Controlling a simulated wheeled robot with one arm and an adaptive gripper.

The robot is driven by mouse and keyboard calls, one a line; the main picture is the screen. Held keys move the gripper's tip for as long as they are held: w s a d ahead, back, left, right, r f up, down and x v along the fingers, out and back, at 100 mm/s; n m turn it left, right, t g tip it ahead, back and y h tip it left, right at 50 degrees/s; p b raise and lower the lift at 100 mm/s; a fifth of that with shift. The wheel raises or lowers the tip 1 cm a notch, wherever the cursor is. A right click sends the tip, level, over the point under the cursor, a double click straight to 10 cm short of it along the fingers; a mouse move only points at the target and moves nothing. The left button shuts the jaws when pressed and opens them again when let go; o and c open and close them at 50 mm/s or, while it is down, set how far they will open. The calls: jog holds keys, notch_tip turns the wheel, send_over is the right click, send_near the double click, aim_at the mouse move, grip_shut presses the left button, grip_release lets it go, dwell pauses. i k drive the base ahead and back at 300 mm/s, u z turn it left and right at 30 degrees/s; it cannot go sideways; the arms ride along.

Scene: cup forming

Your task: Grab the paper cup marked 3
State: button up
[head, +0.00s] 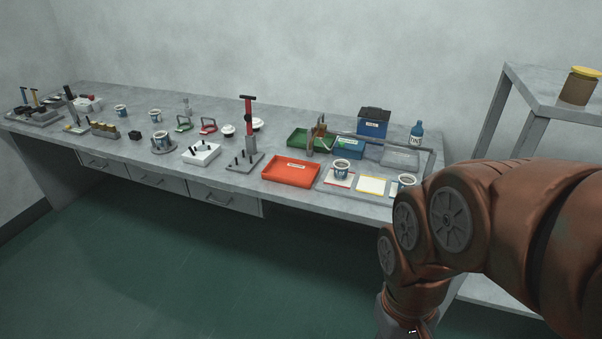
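Several paper cups with blue markings stand on the long grey workbench (300,205). One cup (341,168) stands at the red-edged card on the right part of the bench. Another cup (405,181) is farther right, close to my arm in the picture. A third cup (162,140) stands on a small base left of centre. Two more, a cup (155,115) and another cup (121,110), stand farther back on the left. The numbers are too small to read, so I cannot tell which is marked 3. My arm reaches down past the bottom edge; my gripper's fingertips are out of view.
An orange tray (291,171), a green tray (300,137) and a blue box (373,122) stand near the cards. A red-handled upright tool (249,115) rises mid-bench. A grey shelf (540,95) holds a yellow-lidded jar (579,88). The green floor (220,265) in front is clear.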

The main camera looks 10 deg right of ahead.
aim_at(341, 170)
jog(key=u, duration=1.6)
jog(key=i, duration=2.45)
jog(key=z, duration=2.95)
jog(key=i, duration=0.45)
jog(key=z, duration=0.05)
